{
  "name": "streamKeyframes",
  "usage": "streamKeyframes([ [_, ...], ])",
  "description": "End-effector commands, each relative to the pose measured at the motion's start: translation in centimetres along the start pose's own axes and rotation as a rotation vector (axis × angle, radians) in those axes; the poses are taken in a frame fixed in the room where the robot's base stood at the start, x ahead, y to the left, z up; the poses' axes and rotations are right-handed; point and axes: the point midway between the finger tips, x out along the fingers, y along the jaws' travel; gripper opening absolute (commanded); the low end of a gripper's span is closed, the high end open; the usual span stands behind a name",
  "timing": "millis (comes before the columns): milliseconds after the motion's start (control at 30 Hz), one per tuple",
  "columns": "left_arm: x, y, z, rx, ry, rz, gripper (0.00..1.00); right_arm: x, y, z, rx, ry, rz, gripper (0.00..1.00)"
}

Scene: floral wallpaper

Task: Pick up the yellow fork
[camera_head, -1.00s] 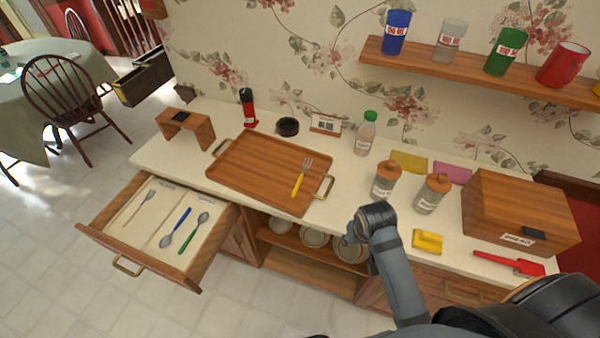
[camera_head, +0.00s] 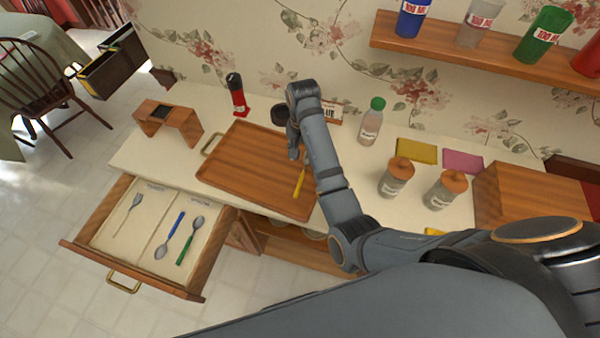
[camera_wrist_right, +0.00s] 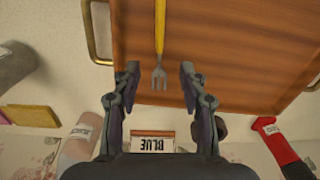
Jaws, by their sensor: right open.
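The yellow-handled fork (camera_head: 300,181) lies on the wooden tray (camera_head: 240,165) on the counter. In the right wrist view the fork (camera_wrist_right: 160,40) points its metal tines toward my gripper, and the tray (camera_wrist_right: 220,40) fills the upper part. My right gripper (camera_wrist_right: 159,78) is open, with one finger on each side of the tines and not touching them. How high it is above the fork I cannot tell. In the head view my right gripper (camera_head: 293,150) is over the tray's far right part, and its wrist hides the tines. My left gripper is not in view.
An open drawer (camera_head: 185,285) with several utensils is at the left front. A wooden stand (camera_head: 180,120), a red-and-black bottle (camera_head: 238,95), a green-capped bottle (camera_head: 371,122) and jars (camera_head: 396,178) stand around the tray. A wall shelf (camera_head: 440,58) with cups hangs at the upper right.

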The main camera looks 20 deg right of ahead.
Motion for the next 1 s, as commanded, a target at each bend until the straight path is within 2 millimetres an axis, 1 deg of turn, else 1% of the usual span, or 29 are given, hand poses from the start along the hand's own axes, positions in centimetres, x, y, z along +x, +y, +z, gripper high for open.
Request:
streamKeyframes([
  [33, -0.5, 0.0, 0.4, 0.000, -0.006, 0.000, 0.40, 0.8, 0.1, 0.1, -0.001, -0.005, 0.004, 0.43],
  [100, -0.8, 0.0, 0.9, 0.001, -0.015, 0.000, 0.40, 2.0, 0.1, 0.1, -0.001, -0.005, 0.003, 0.43],
  [200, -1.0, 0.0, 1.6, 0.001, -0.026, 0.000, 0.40, 3.4, 0.1, 0.0, -0.001, -0.002, 0.001, 0.43],
  [267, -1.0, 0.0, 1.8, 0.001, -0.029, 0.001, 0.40, 3.8, 0.0, 0.0, -0.001, -0.001, 0.000, 0.43],
  [367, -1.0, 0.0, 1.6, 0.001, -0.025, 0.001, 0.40, 4.0, 0.0, 0.0, -0.001, 0.000, -0.001, 0.43],
  [467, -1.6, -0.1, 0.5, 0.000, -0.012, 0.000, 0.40, 4.7, 0.1, -0.2, -0.001, -0.002, 0.002, 0.43],
  [600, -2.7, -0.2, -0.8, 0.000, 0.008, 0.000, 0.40, 7.0, 0.0, -0.6, -0.002, -0.003, 0.002, 0.43],
  [700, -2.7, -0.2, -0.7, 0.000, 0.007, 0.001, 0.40, 8.6, 0.0, -0.5, -0.002, -0.002, 0.001, 0.43],
  [800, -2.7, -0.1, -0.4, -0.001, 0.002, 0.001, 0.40, 9.2, -0.1, -0.5, -0.001, -0.001, 0.000, 0.43],
  [967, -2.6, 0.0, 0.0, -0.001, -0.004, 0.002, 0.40, 9.2, -0.1, -0.6, -0.001, 0.000, -0.001, 0.43],
  [1000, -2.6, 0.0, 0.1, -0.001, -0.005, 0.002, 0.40, 9.2, -0.1, -0.6, -0.001, 0.000, -0.001, 0.40],
])
